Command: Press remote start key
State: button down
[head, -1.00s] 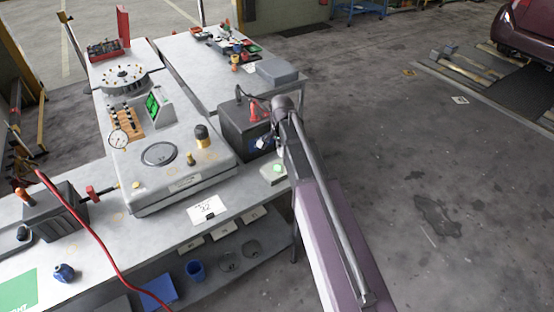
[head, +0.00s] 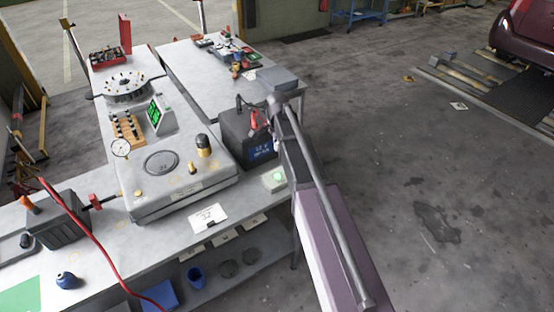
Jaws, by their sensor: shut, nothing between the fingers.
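A small pale box with a green button (head: 275,179) sits at the right end of the front bench; it looks like the remote start key. My arm reaches up from the bottom right and bends down beside the black battery. My gripper (head: 277,158) is small and partly hidden by my arm. It is shut and empty, pointing down, just above the green button in the picture. I cannot tell whether it touches the button.
The black 12 V battery (head: 246,137) with a red clamp stands just left of my gripper. A card marked 32 (head: 208,217) lies in front. Open floor (head: 400,160) lies to the right.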

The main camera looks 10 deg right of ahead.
aim_at(278, 177)
jog(key=shift+f+b, duration=6.85)
jog(key=shift+f, duration=0.1)
jog(key=shift+f+b, duration=0.45)
jog(key=shift+b, duration=0.05)
jog(key=shift+s+f+b, duration=0.2)
jog(key=shift+f+b, duration=0.05)
jog(key=shift+b, duration=0.15)
jog(key=shift+s, duration=0.3)
jog(key=shift+r, duration=0.2)
jog(key=shift+w+r+p, duration=0.3)
jog(key=shift+r+p, duration=0.3)
jog(key=shift+p, duration=0.35)
notch_tip(278, 177, up, 13)
jog(key=p, duration=1.3)
